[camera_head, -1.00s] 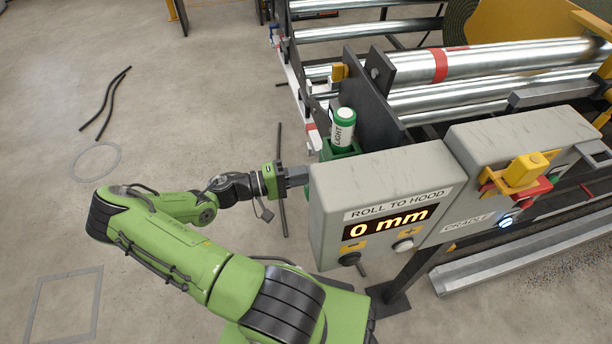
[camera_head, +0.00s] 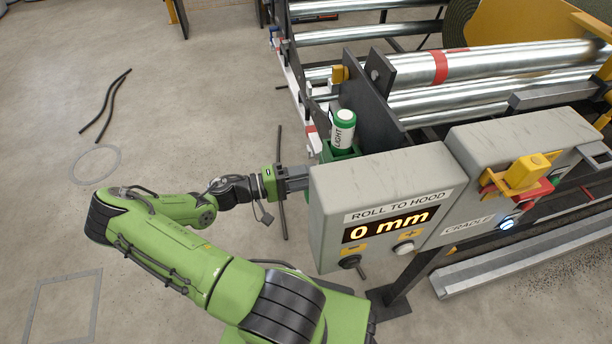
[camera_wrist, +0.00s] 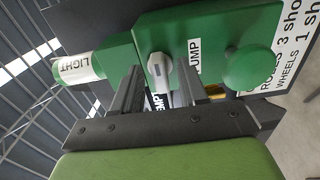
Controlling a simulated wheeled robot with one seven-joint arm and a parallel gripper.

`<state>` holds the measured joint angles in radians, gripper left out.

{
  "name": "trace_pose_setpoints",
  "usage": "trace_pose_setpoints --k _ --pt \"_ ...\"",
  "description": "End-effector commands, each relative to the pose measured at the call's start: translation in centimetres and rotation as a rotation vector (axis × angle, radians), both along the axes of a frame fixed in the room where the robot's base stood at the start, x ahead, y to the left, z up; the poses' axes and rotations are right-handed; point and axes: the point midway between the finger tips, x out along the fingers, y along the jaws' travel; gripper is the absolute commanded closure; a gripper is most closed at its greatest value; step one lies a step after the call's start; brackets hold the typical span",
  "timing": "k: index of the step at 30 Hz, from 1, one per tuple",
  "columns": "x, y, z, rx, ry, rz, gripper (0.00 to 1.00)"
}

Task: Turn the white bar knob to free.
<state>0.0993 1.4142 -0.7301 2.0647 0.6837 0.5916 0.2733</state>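The white bar knob (camera_wrist: 158,72) sits on the face of a green box (camera_wrist: 205,30) in the wrist view. Its bar lies roughly up and down in that picture, beside a label reading "PUMP" (camera_wrist: 194,56). A second label below it is partly covered. My gripper (camera_wrist: 160,70) is open, with one dark finger on each side of the knob and a visible gap to it. In the head view my gripper (camera_head: 295,178) reaches behind the grey display box, which hides its fingertips and the knob.
The grey "ROLL TO HOOD" box (camera_head: 375,190) reads 0 mm and stands close to my gripper. A white-and-green "LIGHT" cylinder (camera_head: 343,130) rises above the green box. A round green knob (camera_wrist: 250,68) is right of my fingers. Open floor lies left.

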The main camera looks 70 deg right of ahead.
Motion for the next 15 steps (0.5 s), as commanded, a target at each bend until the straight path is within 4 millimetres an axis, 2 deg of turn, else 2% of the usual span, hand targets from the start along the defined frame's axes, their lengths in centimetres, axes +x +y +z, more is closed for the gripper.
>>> trace_pose_setpoints --k 8,11,15 --pt "0.3 0.1 0.0 0.0 0.0 0.002 0.57" --pt "1.5 0.7 0.1 0.0 -0.001 0.006 0.57" --pt "4.8 2.6 0.1 0.001 -0.003 0.009 0.57"
